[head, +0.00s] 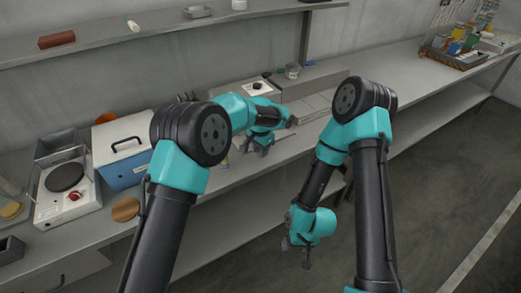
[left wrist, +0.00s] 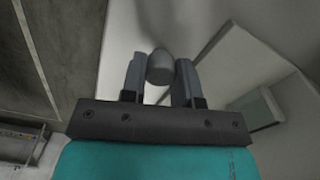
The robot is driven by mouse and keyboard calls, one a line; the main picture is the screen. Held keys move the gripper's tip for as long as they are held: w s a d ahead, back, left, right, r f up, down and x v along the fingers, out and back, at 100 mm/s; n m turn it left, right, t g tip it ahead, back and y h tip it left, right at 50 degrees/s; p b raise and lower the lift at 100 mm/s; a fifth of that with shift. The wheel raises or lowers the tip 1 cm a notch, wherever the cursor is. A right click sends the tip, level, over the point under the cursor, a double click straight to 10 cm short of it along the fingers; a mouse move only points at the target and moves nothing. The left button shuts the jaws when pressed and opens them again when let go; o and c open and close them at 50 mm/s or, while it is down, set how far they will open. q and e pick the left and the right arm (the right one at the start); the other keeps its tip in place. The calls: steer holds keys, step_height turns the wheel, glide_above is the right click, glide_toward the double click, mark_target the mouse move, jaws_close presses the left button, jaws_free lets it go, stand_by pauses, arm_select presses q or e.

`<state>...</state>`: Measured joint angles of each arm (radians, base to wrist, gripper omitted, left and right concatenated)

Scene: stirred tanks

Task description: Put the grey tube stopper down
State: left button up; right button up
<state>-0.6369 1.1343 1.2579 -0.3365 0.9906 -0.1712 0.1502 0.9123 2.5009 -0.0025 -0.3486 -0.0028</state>
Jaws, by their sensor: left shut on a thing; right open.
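My left gripper (head: 262,147) is above the bench near its front edge, in the middle of the head view. In the left wrist view its two fingers (left wrist: 160,80) are closed on the grey tube stopper (left wrist: 160,66), a small rounded grey piece held between the fingertips. A pale surface lies behind the stopper; I cannot tell how far it is from it. The stopper cannot be made out in the head view. My right gripper (head: 297,254) is open and empty, low in front of the bench.
A hotplate (head: 48,208), a blue and white box with a handle (head: 122,150) and a round brown disc (head: 125,209) stand on the left bench. A white device with a black knob (head: 240,88) stands behind my left gripper. Bottles and boxes (head: 462,45) are far right. The right bench is mostly clear.

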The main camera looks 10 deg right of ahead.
arm_select(q)
steer(key=shift+f, duration=0.2)
steer(key=o, duration=0.9)
steer(key=shift+r, duration=0.15)
step_height(320, 180, up, 12)
steer(key=shift+r, duration=0.1)
stand_by(0.5)
